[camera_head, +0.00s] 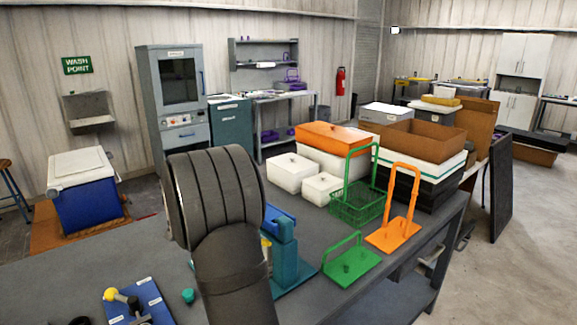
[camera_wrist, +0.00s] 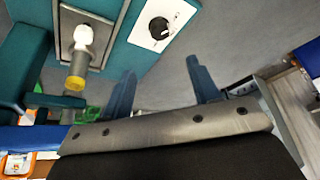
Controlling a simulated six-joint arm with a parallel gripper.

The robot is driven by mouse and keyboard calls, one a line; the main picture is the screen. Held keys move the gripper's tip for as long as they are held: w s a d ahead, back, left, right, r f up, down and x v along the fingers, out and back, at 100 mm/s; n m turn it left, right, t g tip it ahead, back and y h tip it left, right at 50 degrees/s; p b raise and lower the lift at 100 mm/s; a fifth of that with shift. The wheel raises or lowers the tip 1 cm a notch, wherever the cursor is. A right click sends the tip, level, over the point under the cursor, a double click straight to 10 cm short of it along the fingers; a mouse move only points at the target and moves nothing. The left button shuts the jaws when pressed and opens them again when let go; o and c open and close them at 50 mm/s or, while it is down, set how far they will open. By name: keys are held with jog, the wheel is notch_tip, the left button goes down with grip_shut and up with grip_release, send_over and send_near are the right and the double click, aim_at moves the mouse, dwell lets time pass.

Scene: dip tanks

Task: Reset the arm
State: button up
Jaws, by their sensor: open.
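My arm stands in the middle of the head view, and its dark links hide part of the bench behind it. In the wrist view my gripper (camera_wrist: 160,68) shows two blue fingers spread apart, with nothing between them. Beyond the fingers is a plain grey surface. A teal fixture (camera_wrist: 125,48) with a black dial (camera_wrist: 158,27) on a white plate lies at the top of the wrist view. A white and yellow part (camera_wrist: 78,70) is to the left of the fingers. In the head view a teal stand (camera_head: 286,258) is partly hidden behind my arm.
On the grey bench (camera_head: 65,270) are a green handled holder (camera_head: 350,262), an orange one (camera_head: 392,235), a green wire basket (camera_head: 358,203) and white lidded tanks (camera_head: 290,173). A blue board (camera_head: 140,302) with a yellow-knobbed lever lies at front left, beside a teal knob (camera_head: 188,296).

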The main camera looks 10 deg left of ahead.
jog(key=x, duration=1.4)
jog(key=shift+f, duration=0.15)
